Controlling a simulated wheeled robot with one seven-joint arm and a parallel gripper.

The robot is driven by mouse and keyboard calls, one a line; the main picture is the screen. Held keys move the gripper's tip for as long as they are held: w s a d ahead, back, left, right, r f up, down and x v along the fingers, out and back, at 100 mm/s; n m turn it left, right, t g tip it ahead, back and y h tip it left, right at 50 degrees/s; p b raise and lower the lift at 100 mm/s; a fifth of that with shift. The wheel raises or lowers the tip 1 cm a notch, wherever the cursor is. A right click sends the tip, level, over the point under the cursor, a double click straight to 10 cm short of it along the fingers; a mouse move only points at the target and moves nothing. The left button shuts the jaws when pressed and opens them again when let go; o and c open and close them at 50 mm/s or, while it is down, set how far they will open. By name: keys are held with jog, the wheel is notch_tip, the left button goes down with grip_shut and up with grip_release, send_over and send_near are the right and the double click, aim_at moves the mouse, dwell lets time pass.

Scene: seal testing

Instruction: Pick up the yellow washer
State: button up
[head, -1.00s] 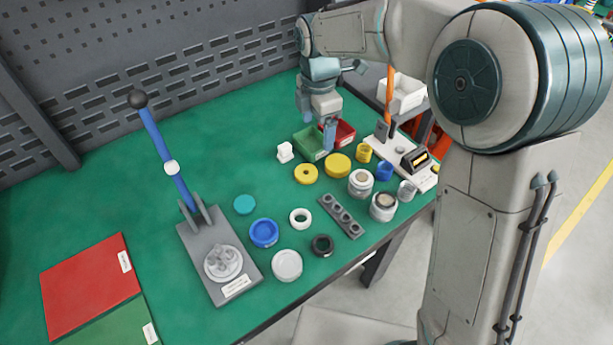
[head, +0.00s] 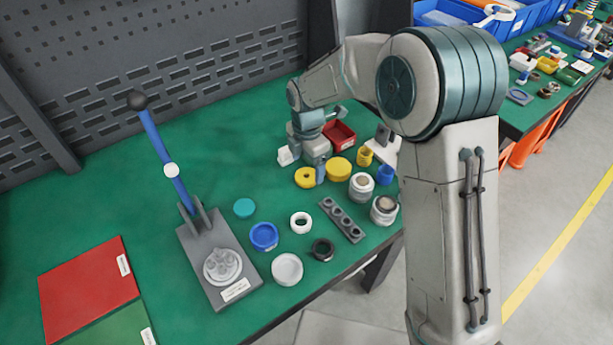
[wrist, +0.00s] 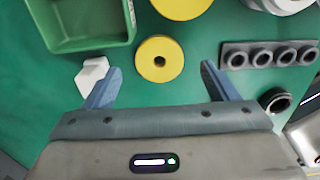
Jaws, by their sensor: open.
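The yellow washer (head: 305,178) is a flat yellow disc with a small dark centre hole, lying on the green table top. My gripper (wrist: 156,75) is open and empty, one finger to each side. In the head view my gripper (head: 320,177) points down at the washer's right edge and partly hides it; I cannot tell its height above the table.
A larger yellow lid (head: 339,168) lies right of the washer. A white block (wrist: 92,75) is close to the left finger, near a green bin (wrist: 88,40). A grey holed strip (head: 341,219) lies to the right. A lever press (head: 218,262) stands to the left.

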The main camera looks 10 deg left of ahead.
aim_at(308, 175)
notch_tip(308, 175, down, 3)
jog(key=shift+w+f, duration=0.1)
jog(key=shift+f, duration=0.1)
jog(key=shift+c, duration=0.2)
jog(key=c, duration=0.8)
jog(key=shift+r, duration=0.1)
